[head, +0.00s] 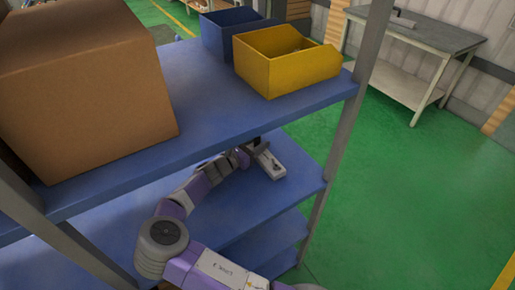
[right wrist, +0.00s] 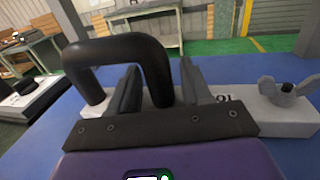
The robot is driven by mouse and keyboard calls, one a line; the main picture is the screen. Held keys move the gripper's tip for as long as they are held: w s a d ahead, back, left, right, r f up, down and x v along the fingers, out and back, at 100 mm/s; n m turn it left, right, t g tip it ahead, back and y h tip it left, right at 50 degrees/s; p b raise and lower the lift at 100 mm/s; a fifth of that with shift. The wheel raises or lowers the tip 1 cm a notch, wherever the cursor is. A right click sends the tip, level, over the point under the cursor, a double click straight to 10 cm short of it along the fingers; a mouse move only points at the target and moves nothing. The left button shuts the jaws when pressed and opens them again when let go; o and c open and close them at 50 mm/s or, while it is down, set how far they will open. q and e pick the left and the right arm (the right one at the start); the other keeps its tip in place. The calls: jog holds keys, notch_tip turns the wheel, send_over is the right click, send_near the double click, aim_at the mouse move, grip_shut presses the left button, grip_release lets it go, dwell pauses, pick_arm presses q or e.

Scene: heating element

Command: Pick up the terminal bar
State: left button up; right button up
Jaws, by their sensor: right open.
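The terminal bar (head: 270,165) is a pale grey-white bar lying on the blue lower shelf in the head view. In the right wrist view the bar (right wrist: 285,118) has dark lettering and a wing-nut-like fitting at its right end. A black U-shaped handle (right wrist: 110,50) rises at its left part. My right gripper (head: 250,150) reaches in under the upper shelf to the bar. Its open fingers (right wrist: 160,72) stand on either side of the handle's right leg in the wrist view; whether they touch it I cannot tell. My left gripper is not in view.
The upper blue shelf (head: 210,105) hangs over my right arm. It carries a large cardboard box (head: 85,85), a yellow bin (head: 268,75) and a blue bin (head: 222,35). A grey post (head: 345,135) stands right of the bar. Green floor and a workbench (head: 435,40) lie beyond.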

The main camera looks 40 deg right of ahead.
grip_shut()
